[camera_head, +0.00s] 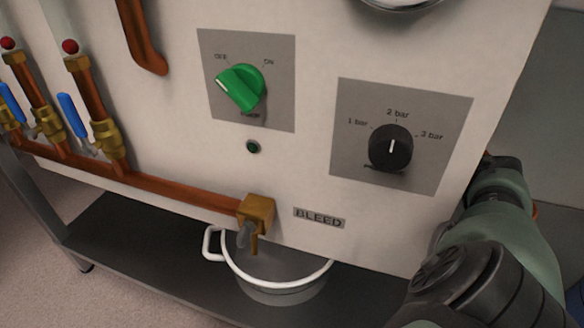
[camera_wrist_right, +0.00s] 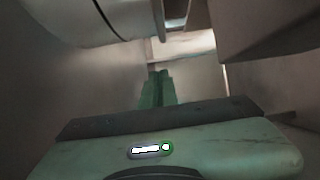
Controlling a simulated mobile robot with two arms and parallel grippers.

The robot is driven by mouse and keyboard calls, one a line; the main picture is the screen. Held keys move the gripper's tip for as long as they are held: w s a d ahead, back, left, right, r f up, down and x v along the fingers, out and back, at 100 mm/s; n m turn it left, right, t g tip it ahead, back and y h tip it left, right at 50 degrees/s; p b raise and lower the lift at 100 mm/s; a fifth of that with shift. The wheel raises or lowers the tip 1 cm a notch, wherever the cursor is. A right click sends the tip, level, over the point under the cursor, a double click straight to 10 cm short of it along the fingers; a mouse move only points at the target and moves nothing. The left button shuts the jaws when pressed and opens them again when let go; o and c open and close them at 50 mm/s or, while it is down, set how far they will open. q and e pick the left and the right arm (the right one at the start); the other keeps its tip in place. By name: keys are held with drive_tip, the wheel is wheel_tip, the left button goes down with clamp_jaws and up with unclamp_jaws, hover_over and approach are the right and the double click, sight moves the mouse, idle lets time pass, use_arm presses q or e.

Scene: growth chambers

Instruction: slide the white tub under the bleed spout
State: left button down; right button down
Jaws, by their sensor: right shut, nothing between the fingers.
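The white tub (camera_head: 285,286) stands upright on the dark lower shelf, with a white rim and a loop handle at its left. Its back part is hidden behind the panel. The brass bleed spout (camera_head: 256,212) is at the panel's lower edge, left of the BLEED label. In the picture its tip overlaps the left part of the tub's opening; I cannot tell the exact depth. My right arm comes in at the right of the head view, and its gripper is hidden there. In the right wrist view my right gripper (camera_wrist_right: 158,88) is shut and empty. My left gripper is not in view.
The panel carries a green switch (camera_head: 241,87) and a black pressure knob (camera_head: 391,147). Copper pipes with blue-handled valves (camera_head: 73,115) run along its left. The dark shelf (camera_head: 140,250) is bare left of the tub. Pale surfaces closely flank the right gripper.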

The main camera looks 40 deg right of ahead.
drive_tip(key=s+a, duration=0.1)
drive_tip(key=a, duration=0.1)
drive_tip(key=shift+s+a+r+p, duration=0.1)
drive_tip(key=shift+s+a+p, duration=0.2)
drive_tip(key=shift+s+p, duration=0.05)
drive_tip(key=shift+s+a, duration=0.35)
drive_tip(key=shift+a, duration=0.1)
drive_tip(key=s+a+p, duration=0.1)
drive_tip(key=a+p, duration=0.1)
drive_tip(key=p, duration=0.2)
drive_tip(key=s+a+p, duration=0.2)
drive_tip(key=p, duration=0.2)
drive_tip(key=shift+s+a+r+p, duration=0.1)
drive_tip(key=shift+s+r+p, duration=0.1)
drive_tip(key=shift+s+p, duration=0.1)
drive_tip(key=shift+s+a+f+p, duration=0.1)
drive_tip(key=shift+s+a+p, duration=0.1)
drive_tip(key=shift+a+p, duration=0.1)
drive_tip(key=shift+s+a+f, duration=0.15)
drive_tip(key=shift+s+f, duration=0.05)
